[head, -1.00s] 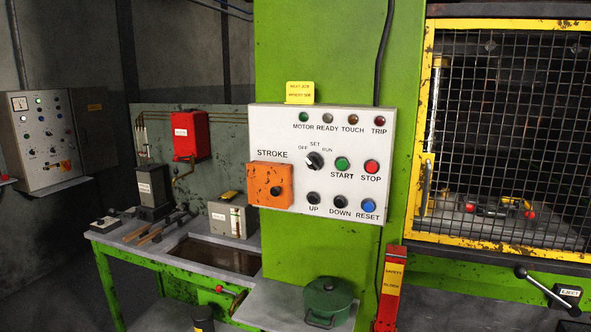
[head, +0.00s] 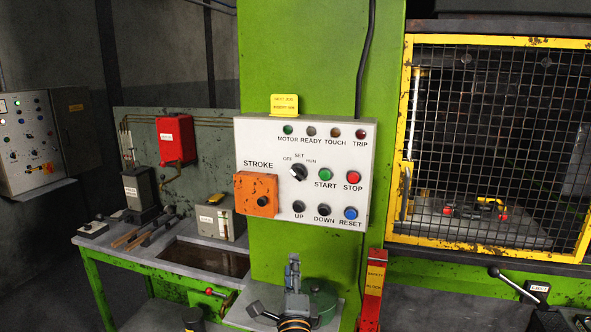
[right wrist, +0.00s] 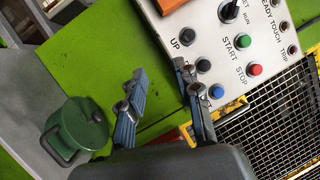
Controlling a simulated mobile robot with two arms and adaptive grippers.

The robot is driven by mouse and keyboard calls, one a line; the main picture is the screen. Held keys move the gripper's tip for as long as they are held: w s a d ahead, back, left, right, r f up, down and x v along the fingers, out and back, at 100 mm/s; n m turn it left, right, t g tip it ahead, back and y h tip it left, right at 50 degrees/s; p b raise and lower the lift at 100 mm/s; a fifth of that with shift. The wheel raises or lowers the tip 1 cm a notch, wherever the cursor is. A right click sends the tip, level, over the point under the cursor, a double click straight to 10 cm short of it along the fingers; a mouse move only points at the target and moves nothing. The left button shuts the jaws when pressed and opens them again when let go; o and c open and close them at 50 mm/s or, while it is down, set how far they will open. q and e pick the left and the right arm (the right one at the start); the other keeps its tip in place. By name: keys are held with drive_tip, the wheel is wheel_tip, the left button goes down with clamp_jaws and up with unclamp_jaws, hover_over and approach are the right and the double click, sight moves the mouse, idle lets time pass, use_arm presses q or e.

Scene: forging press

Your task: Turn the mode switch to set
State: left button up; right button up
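The mode switch (head: 299,172) is a dark rotary knob on the white control panel (head: 355,133), with OFF, SET and RUN marked around its top. Which mark its pointer faces is too small to tell. My right gripper (head: 293,262) is below the panel, in front of the green column. In the right wrist view its two blue-grey fingers (right wrist: 158,88) are spread apart with nothing between them, apart from the switch. My left gripper is out of view.
START (head: 325,174), STOP (head: 353,177) and other buttons sit close to the switch. An orange STROKE box (head: 256,208) protrudes at the panel's lower left. A green pot (right wrist: 78,133) stands on the shelf below. A yellow-framed mesh guard (head: 398,150) is to the right.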

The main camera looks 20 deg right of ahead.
sight(296, 177)
wheel_tip(296, 177, up, 15)
drive_tip(key=s+m+h+p, duration=0.1)
drive_tip(key=s+m, duration=0.1)
drive_tip(key=m, duration=0.5)
drive_tip(key=p+x, duration=0.3)
drive_tip(key=x, duration=0.9)
drive_tip(key=shift+w+d+r, duration=0.25)
drive_tip(key=shift+w, duration=0.05)
drive_tip(key=shift+w+d+r, duration=0.1)
drive_tip(key=shift+w+d, duration=0.1)
drive_tip(key=shift+w, duration=0.45)
clamp_jaws()
